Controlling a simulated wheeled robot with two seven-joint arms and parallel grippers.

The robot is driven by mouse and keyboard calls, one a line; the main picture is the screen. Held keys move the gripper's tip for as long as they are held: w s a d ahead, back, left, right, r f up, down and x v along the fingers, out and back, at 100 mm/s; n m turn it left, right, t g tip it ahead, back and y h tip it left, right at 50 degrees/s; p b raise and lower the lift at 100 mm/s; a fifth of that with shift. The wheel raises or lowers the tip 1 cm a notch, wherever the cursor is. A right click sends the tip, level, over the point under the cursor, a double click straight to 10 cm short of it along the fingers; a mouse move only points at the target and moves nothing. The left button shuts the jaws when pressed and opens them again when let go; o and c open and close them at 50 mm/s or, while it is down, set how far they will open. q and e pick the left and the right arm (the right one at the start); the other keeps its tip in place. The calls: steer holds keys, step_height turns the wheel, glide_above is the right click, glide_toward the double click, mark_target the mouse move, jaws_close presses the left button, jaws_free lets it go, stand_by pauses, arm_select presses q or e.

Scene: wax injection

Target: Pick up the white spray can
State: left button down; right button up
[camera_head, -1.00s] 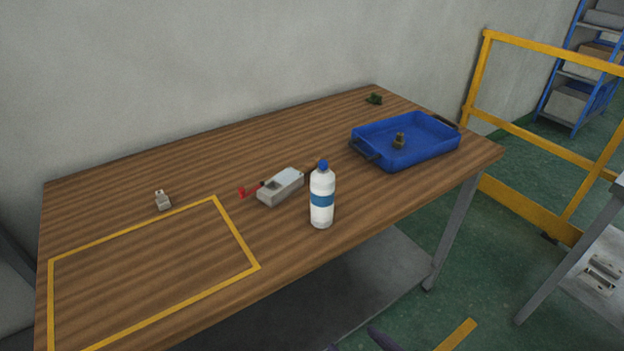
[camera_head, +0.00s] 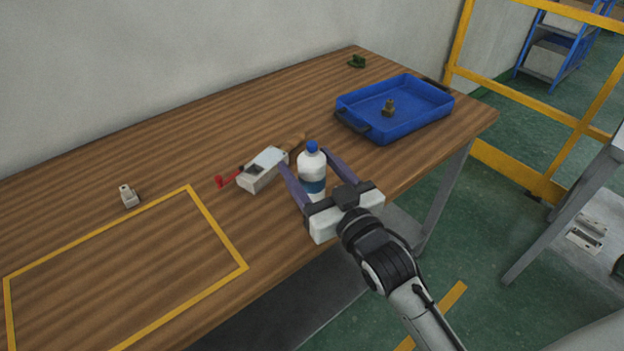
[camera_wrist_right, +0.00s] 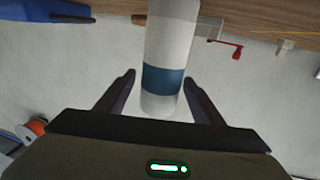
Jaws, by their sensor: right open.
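The white spray can (camera_head: 311,168) stands upright near the table's front edge, with a blue cap and a blue band. My right gripper (camera_head: 308,166) is open, with one finger on each side of the can; its palm is on the near side. In the right wrist view the can (camera_wrist_right: 170,50) rises between the two open fingertips (camera_wrist_right: 162,82), with a visible gap on both sides. Contact between fingers and can does not show. The can's lower part is partly hidden by the gripper in the head view. My left gripper is not in view.
A grey device (camera_head: 263,170) lies just left of the can, beside a red-handled item (camera_head: 228,178). A blue tray (camera_head: 418,122) holding a small brassy part (camera_head: 388,107) stands to the right. A small grey block (camera_head: 129,196) sits near the yellow-outlined area, which is bare.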

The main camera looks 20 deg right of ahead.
steer(key=shift+w+a, duration=0.15)
steer(key=shift+w, duration=0.65)
steer(key=shift+w+a, duration=0.1)
steer(key=shift+w, duration=0.65)
steer(key=c, duration=1.2)
